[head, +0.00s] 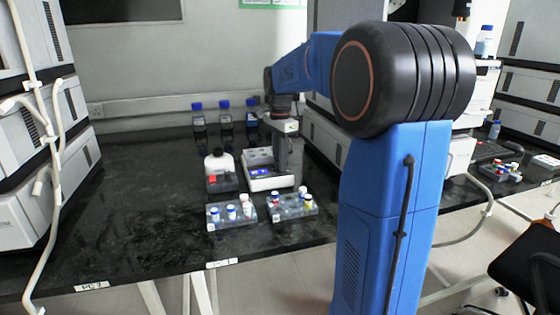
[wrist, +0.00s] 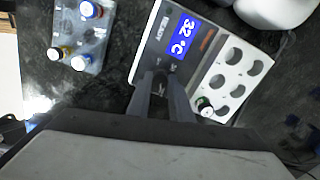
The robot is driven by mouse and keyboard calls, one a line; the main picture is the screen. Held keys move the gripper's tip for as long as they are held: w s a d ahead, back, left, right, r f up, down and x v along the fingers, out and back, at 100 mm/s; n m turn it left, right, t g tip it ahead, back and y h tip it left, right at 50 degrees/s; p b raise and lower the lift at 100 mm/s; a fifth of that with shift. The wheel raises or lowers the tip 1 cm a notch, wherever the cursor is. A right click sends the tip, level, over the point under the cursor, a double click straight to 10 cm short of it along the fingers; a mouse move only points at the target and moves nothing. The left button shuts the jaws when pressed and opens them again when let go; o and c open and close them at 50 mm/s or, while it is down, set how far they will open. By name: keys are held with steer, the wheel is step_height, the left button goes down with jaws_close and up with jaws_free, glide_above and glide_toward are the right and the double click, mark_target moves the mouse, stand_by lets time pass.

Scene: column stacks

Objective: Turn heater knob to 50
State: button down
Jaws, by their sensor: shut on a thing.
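The heater (head: 270,184) is a white block with a grey panel, on the black bench. In the wrist view the heater (wrist: 148,47) has a blue display (wrist: 183,34) reading 32 °C and a white top with several round holes. A vial with a green and white cap (wrist: 205,106) stands in one hole. My gripper (wrist: 160,82) points down at the grey panel below the display, its fingers close together on the heater knob. The knob is hidden between the fingers, so its angle cannot be read. In the head view my gripper (head: 289,158) is over the heater.
Two vial racks, a left one (head: 229,217) and a right one (head: 292,210), stand in front of the heater. Blue-capped bottles (head: 225,122) stand behind. The left bench is clear.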

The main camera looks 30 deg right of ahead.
steer(key=shift+r, duration=0.1)
steer(key=c, duration=1.6)
jaws_free()
step_height(320, 180, up, 17)
steer(key=shift+r, duration=0.2)
